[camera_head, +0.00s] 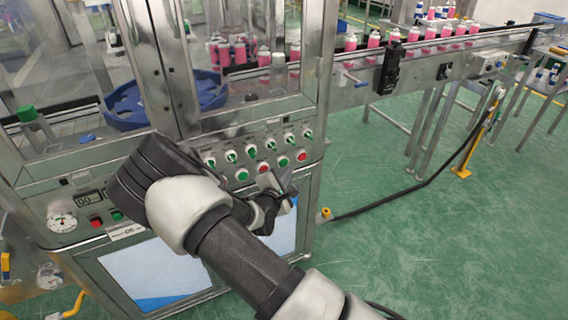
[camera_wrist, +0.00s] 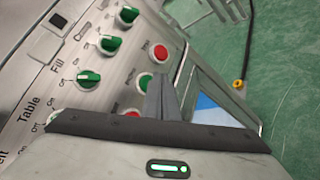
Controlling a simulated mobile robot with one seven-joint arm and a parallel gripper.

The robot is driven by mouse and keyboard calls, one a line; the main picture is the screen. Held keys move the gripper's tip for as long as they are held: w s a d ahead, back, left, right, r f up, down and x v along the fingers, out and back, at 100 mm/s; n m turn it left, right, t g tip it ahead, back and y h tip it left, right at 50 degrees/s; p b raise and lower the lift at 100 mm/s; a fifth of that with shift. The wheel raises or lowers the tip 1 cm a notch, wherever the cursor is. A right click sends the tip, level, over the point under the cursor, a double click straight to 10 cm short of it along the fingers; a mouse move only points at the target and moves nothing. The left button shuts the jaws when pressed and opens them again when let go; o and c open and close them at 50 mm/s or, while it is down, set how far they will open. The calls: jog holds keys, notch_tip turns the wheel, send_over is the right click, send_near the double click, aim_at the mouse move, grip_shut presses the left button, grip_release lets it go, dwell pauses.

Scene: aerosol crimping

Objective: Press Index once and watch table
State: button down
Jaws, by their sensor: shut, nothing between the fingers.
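The control panel (camera_head: 225,165) on the machine front carries rows of green knobs and red and green push buttons. In the wrist view I see green knobs (camera_wrist: 88,78), a red button (camera_wrist: 161,52) and a green button (camera_wrist: 145,80). The labels "Table" and "Fill" are readable; I cannot read an "Index" label. My gripper (camera_wrist: 162,98) is shut and empty, in front of the panel's lower right part; it also shows in the head view (camera_head: 275,184). Whether it touches a button I cannot tell. A blue round table (camera_head: 205,90) sits behind the glass.
A conveyor (camera_head: 430,48) with several pink cans leads off to the right. A gauge (camera_head: 62,222) and a small display (camera_head: 88,198) are on the left of the panel. A black cable crosses the green floor, which is largely clear at right.

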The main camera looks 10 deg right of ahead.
jog(key=s, duration=0.1)
jog(key=s+d+p, duration=0.1)
jog(key=s, duration=0.2)
jog(key=shift+s+d+p, duration=0.25)
jog(key=shift+s+p, duration=0.05)
jog(key=shift+s, duration=0.1)
dwell(0.9)
